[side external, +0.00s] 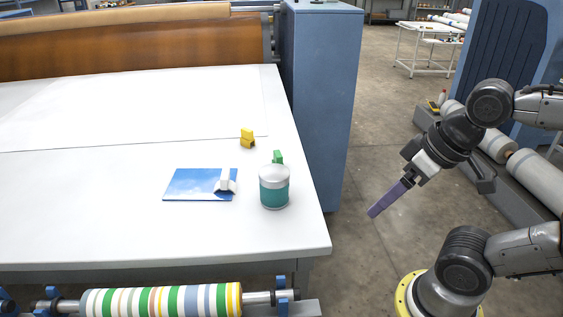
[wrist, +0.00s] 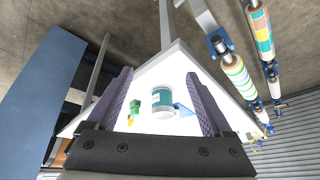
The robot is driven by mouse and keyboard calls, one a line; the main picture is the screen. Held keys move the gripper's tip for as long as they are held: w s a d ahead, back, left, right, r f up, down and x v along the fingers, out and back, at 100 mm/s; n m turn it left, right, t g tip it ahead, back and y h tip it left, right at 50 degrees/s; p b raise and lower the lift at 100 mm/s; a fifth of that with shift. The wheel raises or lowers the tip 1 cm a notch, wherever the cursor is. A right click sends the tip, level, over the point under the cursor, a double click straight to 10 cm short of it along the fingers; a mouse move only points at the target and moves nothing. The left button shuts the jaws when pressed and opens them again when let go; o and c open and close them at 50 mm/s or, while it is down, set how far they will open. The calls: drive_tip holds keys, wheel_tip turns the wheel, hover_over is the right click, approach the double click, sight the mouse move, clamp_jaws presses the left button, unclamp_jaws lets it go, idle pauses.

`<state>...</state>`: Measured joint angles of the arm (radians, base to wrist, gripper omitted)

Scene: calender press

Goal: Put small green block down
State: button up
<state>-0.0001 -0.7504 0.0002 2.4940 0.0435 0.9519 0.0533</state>
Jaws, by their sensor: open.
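The small green block (side external: 278,156) sits on the white table (side external: 120,225), just behind a teal can with a silver-grey top (side external: 274,188), which hides its lower part in the side view. In the wrist view the green block (wrist: 135,107) shows to the left of the can (wrist: 162,103), apart from my fingers. My gripper (side external: 374,212) is off the table's right edge, tilted down and to the left. Its two purple fingers stand wide apart in the wrist view (wrist: 159,74), with nothing held between them.
A yellow block (side external: 247,138) stands behind and left of the can. A blue-and-white sheet (side external: 190,183) with a white clip-like object (side external: 225,181) lies left of the can. A blue cabinet (side external: 322,100) rises at the table's back right. The table's front left is clear.

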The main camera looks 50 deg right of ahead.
drive_tip(key=w+a+r+m+g+y, duration=0.5)
drive_tip(key=w+a+m+y, duration=0.4)
drive_tip(key=w, duration=0.1)
drive_tip(key=w+d+m+t+y, duration=0.1)
drive_tip(key=w+d+m, duration=0.1)
drive_tip(key=w+d, duration=0.1)
drive_tip(key=w+d+f+m+t+y, duration=0.1)
drive_tip(key=w+d+m+y, duration=0.1)
drive_tip(key=w, duration=0.3)
drive_tip(key=w+d+m+t+y, duration=0.1)
drive_tip(key=w+d+m+y, duration=0.1)
drive_tip(key=w+d, duration=0.1)
drive_tip(key=shift+w+d+f+m, duration=0.1)
drive_tip(key=shift+w+d+m, duration=0.1)
drive_tip(key=shift+w, duration=0.2)
drive_tip(key=shift+w+d+f+m, duration=0.1)
drive_tip(key=shift+w+m, duration=0.1)
drive_tip(key=shift+w, duration=0.15)
drive_tip(key=w+d+f+m+t+y, duration=0.1)
drive_tip(key=w+d+f+m+t, duration=0.1)
drive_tip(key=w+d, duration=0.15)
drive_tip(key=m+t+h, duration=0.1)
drive_tip(key=m+t, duration=0.5)
drive_tip(key=m, duration=0.1)
approach(275, 156)
drive_tip(key=x, duration=1.2)
drive_tip(key=shift+w+f, duration=0.15)
drive_tip(key=shift+w, duration=0.05)
clamp_jaws()
